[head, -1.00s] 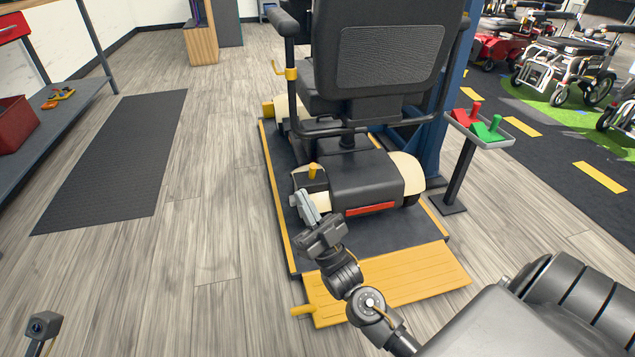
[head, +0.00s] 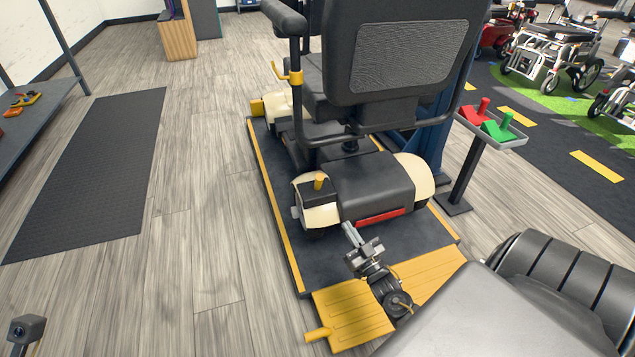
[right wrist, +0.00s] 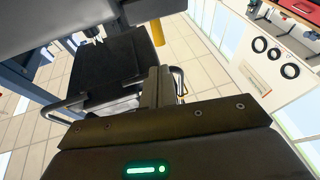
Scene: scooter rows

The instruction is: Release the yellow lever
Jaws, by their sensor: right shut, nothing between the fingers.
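The mobility scooter (head: 372,190) stands on a dark platform with its back towards me. A short yellow lever (head: 319,182) sticks up from a black box at its rear left corner, above the cream fender. My left gripper is not in view.
A yellow ramp (head: 350,312) with a side handle lies at the platform's near edge. A stand with red and green levers (head: 494,128) is at the right. A dark mat (head: 90,175) lies left. The wooden floor between mat and platform is clear.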

